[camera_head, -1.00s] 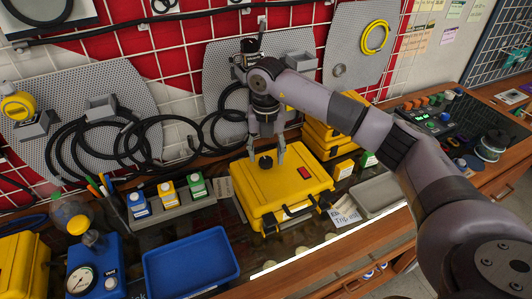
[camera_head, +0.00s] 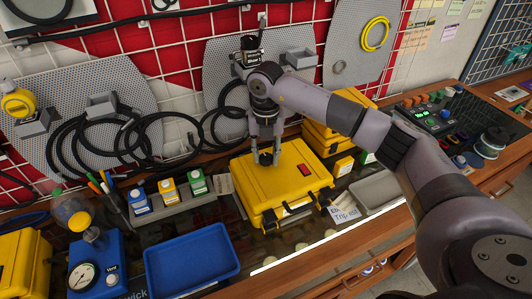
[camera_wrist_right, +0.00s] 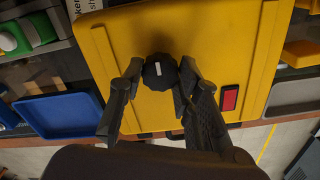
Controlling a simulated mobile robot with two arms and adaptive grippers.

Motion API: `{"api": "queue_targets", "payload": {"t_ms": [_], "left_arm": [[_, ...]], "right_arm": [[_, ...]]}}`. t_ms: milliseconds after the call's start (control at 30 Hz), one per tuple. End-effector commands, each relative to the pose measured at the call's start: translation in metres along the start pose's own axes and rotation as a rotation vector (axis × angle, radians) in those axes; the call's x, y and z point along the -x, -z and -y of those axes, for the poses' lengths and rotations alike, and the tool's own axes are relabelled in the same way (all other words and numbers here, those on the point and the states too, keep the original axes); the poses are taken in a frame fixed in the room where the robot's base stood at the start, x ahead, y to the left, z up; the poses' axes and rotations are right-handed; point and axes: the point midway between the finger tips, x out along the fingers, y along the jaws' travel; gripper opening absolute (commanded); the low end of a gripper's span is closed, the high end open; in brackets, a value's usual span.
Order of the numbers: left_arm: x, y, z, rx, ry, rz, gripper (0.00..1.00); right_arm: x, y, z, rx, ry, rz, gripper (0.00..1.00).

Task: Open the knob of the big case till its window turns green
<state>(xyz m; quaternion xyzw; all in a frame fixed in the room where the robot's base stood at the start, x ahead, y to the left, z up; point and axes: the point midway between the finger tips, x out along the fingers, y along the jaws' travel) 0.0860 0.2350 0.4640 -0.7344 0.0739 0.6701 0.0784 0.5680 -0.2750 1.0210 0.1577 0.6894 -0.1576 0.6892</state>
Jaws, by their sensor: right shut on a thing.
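The big yellow case (camera_head: 290,190) lies flat on the bench in the head view, and its lid fills the middle of the right wrist view (camera_wrist_right: 215,40). Its black knob (camera_head: 265,158) sits near the back left of the lid; the right wrist view shows the knob (camera_wrist_right: 160,70) with a white mark on top. The case window (camera_head: 305,170) is red, and also red in the wrist view (camera_wrist_right: 229,98). My right gripper (camera_head: 266,157) points down with its fingers on both sides of the knob, shut on it. My left gripper is not in view.
A blue tray (camera_head: 192,265) and a rack with several small bottles stand to the left. Stacked yellow cases (camera_head: 322,138) are behind right, a grey tray (camera_head: 378,190) is at right. A blue gauge unit (camera_head: 95,262) is at far left.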

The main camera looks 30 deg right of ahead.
Motion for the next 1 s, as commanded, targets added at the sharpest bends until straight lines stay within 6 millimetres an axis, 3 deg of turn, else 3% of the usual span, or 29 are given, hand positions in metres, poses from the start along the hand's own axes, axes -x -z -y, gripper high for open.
{"api": "queue_targets", "payload": {"t_ms": [200,567,1000], "left_arm": [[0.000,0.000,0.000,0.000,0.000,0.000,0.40],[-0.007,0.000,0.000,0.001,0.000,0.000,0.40],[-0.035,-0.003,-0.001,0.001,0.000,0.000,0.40]], "right_arm": [[0.000,0.000,0.000,0.000,0.000,0.000,0.03],[-0.001,0.000,0.001,0.063,0.001,0.001,0.03],[-0.002,-0.001,0.000,0.412,0.000,0.003,0.03]]}}
